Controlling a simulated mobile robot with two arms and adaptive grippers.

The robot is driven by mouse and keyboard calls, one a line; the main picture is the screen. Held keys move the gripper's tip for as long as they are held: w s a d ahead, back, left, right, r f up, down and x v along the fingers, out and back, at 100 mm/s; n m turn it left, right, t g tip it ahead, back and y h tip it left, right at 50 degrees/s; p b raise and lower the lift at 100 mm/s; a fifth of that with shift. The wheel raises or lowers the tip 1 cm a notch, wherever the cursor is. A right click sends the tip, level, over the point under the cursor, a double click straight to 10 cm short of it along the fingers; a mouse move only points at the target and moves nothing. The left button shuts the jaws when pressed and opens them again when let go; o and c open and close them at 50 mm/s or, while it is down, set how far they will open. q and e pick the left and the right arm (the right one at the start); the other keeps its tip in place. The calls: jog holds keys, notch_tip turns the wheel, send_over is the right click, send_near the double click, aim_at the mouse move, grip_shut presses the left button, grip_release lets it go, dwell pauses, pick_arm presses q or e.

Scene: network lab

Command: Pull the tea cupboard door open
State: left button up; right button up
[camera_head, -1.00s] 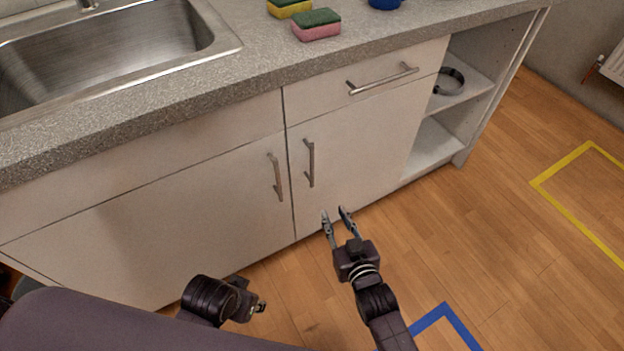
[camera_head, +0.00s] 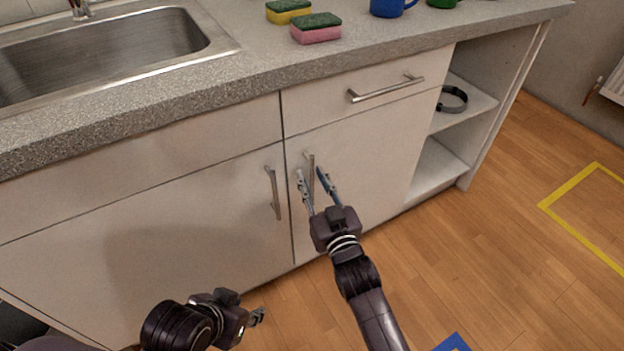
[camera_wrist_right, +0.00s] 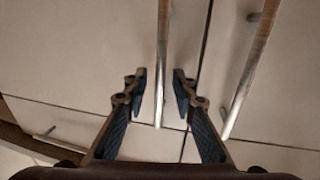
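Two white cupboard doors stand side by side under the counter, both shut: a left door (camera_head: 150,235) and a right door (camera_head: 365,160). No label shows which one holds tea. My right gripper (camera_head: 312,176) is open at the right door's upright bar handle (camera_head: 309,158). In the right wrist view the handle (camera_wrist_right: 163,60) runs between the two spread fingertips (camera_wrist_right: 160,73), with a gap on each side. The left door's handle (camera_head: 272,192) is beside it, outside the fingers. My left gripper (camera_head: 257,316) is low at the front, away from the doors; its opening is unclear.
A drawer with a bar handle (camera_head: 386,89) sits above the right door. Open shelves (camera_head: 440,170) at the right hold a black ring (camera_head: 452,99). Sponges (camera_head: 316,30) and mugs (camera_head: 390,6) stand on the counter (camera_head: 250,70).

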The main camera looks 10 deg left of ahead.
jog(key=shift+w+a, duration=0.15)
jog(key=shift+w, duration=0.15)
grip_shut()
dwell(0.3)
